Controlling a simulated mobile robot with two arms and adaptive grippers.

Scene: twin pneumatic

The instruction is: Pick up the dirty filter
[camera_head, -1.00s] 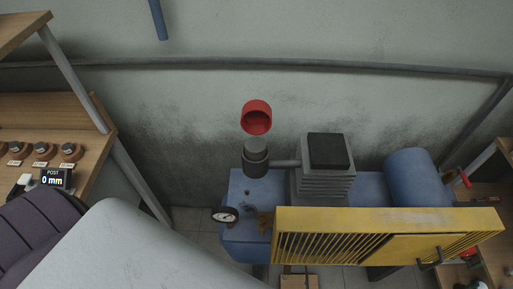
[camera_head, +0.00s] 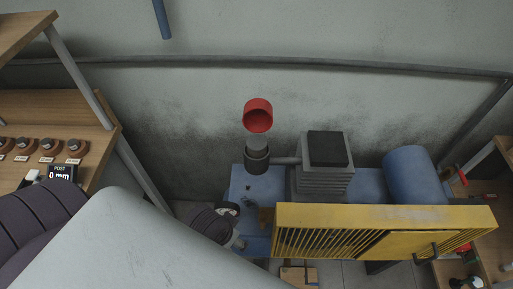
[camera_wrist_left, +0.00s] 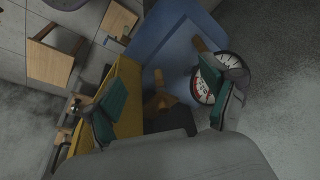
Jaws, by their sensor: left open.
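I cannot tell for sure which part is the dirty filter. A grey and black cylinder (camera_head: 256,148) stands upright at the back of the blue compressor, below an open red cup (camera_head: 258,115). My left gripper (camera_wrist_left: 163,88) is open in the left wrist view. Its two green-padded fingers are apart, with a brass valve (camera_wrist_left: 158,98) in sight between them and a white gauge (camera_wrist_left: 207,82) behind the right finger. In the head view my left wrist covers the compressor's front left end, and the fingers are hard to make out. My right gripper is not in view.
A yellow slatted guard (camera_head: 390,216) stands along the front of the blue compressor body (camera_head: 262,188). A finned block (camera_head: 321,182) and a blue motor (camera_head: 414,176) are to the right of the cylinder. A wooden bench (camera_head: 88,110) is at left. The wall is behind.

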